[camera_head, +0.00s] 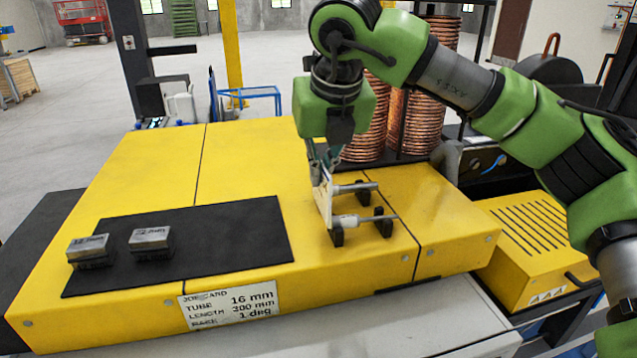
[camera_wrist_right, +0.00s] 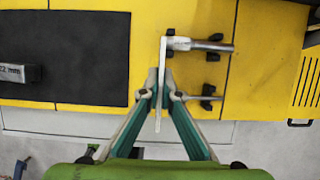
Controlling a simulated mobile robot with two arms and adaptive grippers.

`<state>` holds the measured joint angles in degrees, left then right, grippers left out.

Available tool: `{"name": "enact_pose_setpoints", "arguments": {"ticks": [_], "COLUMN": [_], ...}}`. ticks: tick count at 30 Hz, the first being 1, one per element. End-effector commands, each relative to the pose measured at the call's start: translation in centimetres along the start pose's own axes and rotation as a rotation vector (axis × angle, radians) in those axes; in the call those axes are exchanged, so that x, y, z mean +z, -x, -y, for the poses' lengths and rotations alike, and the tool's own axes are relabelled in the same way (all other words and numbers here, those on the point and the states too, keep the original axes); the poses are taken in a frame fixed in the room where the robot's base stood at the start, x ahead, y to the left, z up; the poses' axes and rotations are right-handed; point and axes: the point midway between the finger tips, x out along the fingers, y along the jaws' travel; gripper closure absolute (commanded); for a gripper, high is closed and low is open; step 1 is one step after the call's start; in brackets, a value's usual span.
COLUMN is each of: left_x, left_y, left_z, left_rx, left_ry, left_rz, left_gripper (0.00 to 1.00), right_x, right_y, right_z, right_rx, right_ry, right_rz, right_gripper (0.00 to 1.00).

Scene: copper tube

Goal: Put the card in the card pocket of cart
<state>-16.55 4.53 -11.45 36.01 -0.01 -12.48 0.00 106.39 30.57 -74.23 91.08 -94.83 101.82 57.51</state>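A white printed job card (camera_head: 228,302) shows flat against the front face of the yellow cart top; its text reads tube 16 mm, and I cannot make out a separate pocket around it. My right gripper (camera_head: 322,168) points down at the black tube holders on the yellow top. That piece also shows in the head view (camera_head: 326,205), beside two short grey tubes. My left gripper is not in view.
Two metal blocks (camera_head: 88,250) (camera_head: 150,242) sit on a black mat (camera_head: 240,235) on the left of the yellow top (camera_head: 245,160). Copper coils (camera_head: 418,120) stand behind the holders. A slotted yellow box (camera_head: 535,240) is at the right. The yellow top behind the mat is clear.

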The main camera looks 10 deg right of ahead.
Motion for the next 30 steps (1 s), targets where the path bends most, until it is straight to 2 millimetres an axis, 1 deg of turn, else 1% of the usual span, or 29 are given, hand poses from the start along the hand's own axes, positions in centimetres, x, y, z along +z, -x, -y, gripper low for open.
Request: {"name": "enact_pose_setpoints", "arguments": {"ticks": [3,6,9,16,20,21,22,30], "left_x": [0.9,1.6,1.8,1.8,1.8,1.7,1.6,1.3], "left_y": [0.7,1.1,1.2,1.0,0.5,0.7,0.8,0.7], "left_z": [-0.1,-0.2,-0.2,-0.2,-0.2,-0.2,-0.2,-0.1], "left_rx": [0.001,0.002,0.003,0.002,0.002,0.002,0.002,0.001], "left_ry": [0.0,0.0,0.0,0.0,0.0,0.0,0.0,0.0], "left_rz": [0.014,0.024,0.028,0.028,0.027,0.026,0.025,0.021], "left_gripper": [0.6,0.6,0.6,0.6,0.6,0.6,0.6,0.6], "right_x": [0.1,-0.6,-1.0,-1.1,-1.2,-1.1,-1.1,-1.1], "right_y": [-1.3,-2.8,-3.6,-3.7,-4.1,-3.9,-3.9,-3.9], "right_z": [-0.3,-0.3,-0.3,-0.3,-0.3,-0.3,-0.3,-0.3], "right_rx": [-0.002,-0.002,-0.001,0.0,0.0,-0.001,-0.001,-0.001], "right_ry": [0.001,0.003,0.001,0.001,0.001,0.001,0.001,0.001], "right_rz": [-0.004,-0.004,-0.002,-0.001,-0.001,-0.001,-0.001,-0.001], "right_gripper": [1.0,1.0,1.0,1.0,1.0,0.86,0.79,0.79]}}
